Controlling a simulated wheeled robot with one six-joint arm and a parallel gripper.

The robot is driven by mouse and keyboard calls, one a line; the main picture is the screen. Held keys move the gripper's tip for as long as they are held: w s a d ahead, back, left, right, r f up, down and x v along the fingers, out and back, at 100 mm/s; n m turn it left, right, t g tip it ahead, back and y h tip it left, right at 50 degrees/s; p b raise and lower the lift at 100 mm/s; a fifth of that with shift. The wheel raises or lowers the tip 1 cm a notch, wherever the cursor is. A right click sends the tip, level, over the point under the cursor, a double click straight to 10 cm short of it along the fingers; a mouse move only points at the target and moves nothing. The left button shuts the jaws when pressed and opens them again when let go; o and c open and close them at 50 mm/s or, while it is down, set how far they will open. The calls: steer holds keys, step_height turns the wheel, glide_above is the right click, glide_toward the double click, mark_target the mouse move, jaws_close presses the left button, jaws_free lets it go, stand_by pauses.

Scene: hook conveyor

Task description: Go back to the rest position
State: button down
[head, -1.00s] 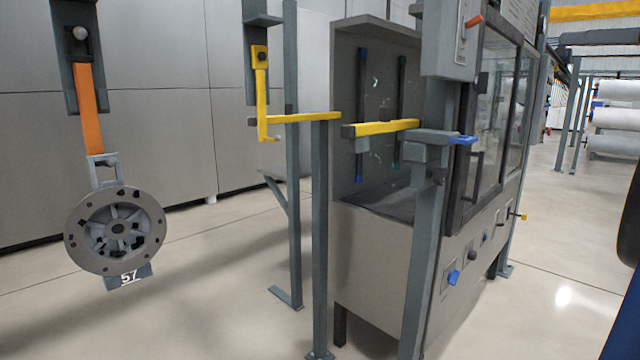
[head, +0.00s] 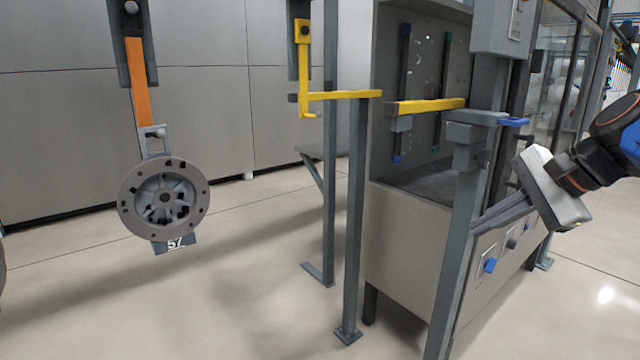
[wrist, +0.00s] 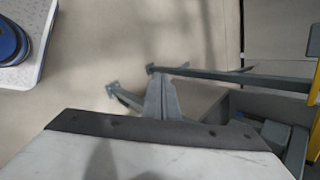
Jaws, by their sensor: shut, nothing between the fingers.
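My gripper (head: 480,224) shows at the right of the head view, in front of the grey machine. Its two long fingers are together with nothing between them. They point left and slightly down, near the grey post. In the wrist view the closed fingers (wrist: 161,98) stick out over the floor, beyond the pale gripper body. No rest position is marked in view.
A grey wheel-like part (head: 165,198) with tag 57 hangs from an orange hook (head: 140,82) at left. Yellow bars (head: 430,105) and a grey post (head: 470,200) stand by the machine cabinet (head: 410,230). Open floor (head: 200,310) lies in front.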

steer(key=s+f+n+h, duration=0.2)
steer(key=s+f+n, duration=0.4)
steer(key=f, duration=0.4)
steer(key=s+a+f+n+g+h, duration=0.1)
steer(key=s+f+n+h, duration=0.2)
steer(key=s+f+n, duration=0.4)
step_height(320, 180, down, 4)
steer(key=shift+s+f+n, duration=0.15)
steer(key=shift+f+n, duration=0.05)
steer(key=shift+n, duration=0.8)
